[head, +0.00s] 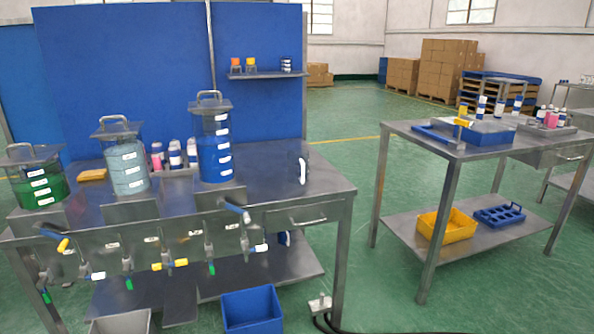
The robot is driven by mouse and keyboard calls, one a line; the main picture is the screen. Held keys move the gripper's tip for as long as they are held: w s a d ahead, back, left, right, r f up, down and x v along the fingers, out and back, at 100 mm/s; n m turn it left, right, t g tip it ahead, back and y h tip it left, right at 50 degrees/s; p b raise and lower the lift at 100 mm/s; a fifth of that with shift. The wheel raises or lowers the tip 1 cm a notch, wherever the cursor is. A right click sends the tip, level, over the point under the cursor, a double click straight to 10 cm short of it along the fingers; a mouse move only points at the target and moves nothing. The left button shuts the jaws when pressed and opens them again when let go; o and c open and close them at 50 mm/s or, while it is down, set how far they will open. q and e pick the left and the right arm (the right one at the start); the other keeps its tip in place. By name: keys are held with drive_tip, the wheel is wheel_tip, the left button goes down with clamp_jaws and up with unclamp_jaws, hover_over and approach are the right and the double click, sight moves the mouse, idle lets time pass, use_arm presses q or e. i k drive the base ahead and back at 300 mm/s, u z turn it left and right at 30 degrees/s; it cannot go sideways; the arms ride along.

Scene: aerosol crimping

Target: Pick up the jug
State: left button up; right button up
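A small dark, upright vessel with a pale curved strip like a handle (301,170) stands near the right end of the left steel table; it looks like the jug, but its outline blends into the grey top. No gripper is near it. Neither of my grippers shows in the head view.
Lidded tanks of green (38,187), pale grey (125,168) and blue (214,150) liquid line the left steel table (270,160), with valves along its front. A blue bin (251,309) sits below. Green floor separates it from the right table (400,133).

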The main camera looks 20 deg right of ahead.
sight(298, 158)
drive_tip(key=z, duration=0.45)
drive_tip(key=k, duration=1.1)
drive_tip(key=z, duration=1.15)
drive_tip(key=i, duration=1.4)
drive_tip(key=u, duration=0.4)
drive_tip(key=i, duration=1.35)
drive_tip(key=u, duration=0.95)
